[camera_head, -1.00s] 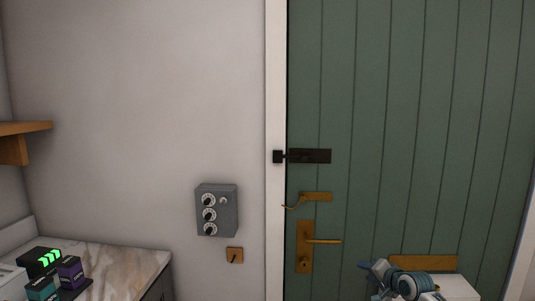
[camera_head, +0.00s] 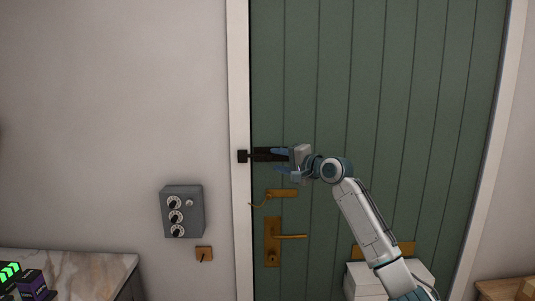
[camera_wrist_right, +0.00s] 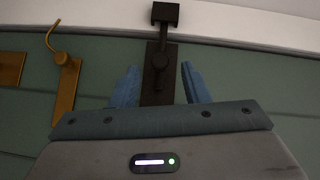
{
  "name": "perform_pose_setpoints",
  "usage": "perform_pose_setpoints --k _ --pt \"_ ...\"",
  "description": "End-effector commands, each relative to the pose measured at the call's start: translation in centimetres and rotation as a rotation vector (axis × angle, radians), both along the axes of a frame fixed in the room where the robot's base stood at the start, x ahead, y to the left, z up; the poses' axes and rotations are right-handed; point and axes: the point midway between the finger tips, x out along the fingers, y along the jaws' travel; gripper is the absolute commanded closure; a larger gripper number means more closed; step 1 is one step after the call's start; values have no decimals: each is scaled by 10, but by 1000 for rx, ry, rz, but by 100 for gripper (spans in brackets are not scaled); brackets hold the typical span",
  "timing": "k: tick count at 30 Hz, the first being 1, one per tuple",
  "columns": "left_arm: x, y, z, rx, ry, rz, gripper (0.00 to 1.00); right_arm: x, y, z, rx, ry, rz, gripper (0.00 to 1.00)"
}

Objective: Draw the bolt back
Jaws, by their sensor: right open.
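The dark bolt (camera_head: 263,154) is mounted on the green door (camera_head: 350,90). Its rod reaches left into the dark keeper (camera_head: 242,156) on the white door frame. The right wrist view shows the bolt's plate and knob (camera_wrist_right: 160,62), with the rod running into the keeper (camera_wrist_right: 165,14). My right gripper (camera_head: 280,162) is open at the bolt's right part and hides some of it. In the right wrist view its two blue fingers (camera_wrist_right: 158,82) stand on either side of the bolt plate, short of the knob. My left gripper is not in view.
A brass chain fitting (camera_head: 283,194) and a brass door handle (camera_head: 290,237) are below the bolt. A grey box with dials (camera_head: 182,212) and a small brass switch (camera_head: 204,254) are on the wall. A marble counter (camera_head: 85,266) stands at lower left.

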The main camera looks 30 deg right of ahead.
Motion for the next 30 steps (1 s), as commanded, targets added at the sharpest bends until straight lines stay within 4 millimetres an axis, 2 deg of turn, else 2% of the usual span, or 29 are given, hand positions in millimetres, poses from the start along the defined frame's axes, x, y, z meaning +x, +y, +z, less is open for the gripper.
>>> perform_pose_setpoints --k 1,3,9,20,23,27,30 --pt "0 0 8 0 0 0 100 9 2 4 6 0 1 58" --pt "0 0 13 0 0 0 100 20 5 3 6 0 1 58" --pt "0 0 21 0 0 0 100 42 10 -1 3 0 -1 58" --pt "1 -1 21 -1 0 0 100 48 11 -4 -1 0 -1 58" --pt "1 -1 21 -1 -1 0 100 48 11 -4 -1 0 -1 74" --pt "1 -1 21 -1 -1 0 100 48 11 -4 -1 0 -1 100" --pt "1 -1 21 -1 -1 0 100 48 11 -4 -1 0 -1 100"
